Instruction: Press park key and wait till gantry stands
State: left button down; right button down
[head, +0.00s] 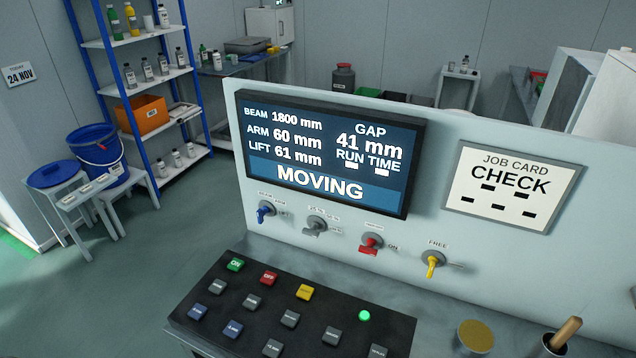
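A black key panel (190,318) lies at the bottom, with a green ON key (235,264), a red OFF key (269,279), a yellow key (305,292) and several grey and blue keys. Most key labels are too small to read, so I cannot tell which is park. A green lamp (364,315) on the panel is lit. The screen (330,148) reads BEAM 1800 mm, ARM 60 mm, LIFT 61 mm, GAP 41 mm and MOVING. The run time shows only white blocks. I recognise no gantry in view. Neither gripper is in view.
Below the screen are a blue switch (265,211), grey switch (315,227), red switch (371,243) and yellow switch (433,262) marked FREE. A job card (512,187) reads CHECK. A round yellowish-topped object (475,335) and a wooden handle (566,333) stand right of the panel.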

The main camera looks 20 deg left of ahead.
aim_at(252, 301)
jog(key=u, duration=0.85)
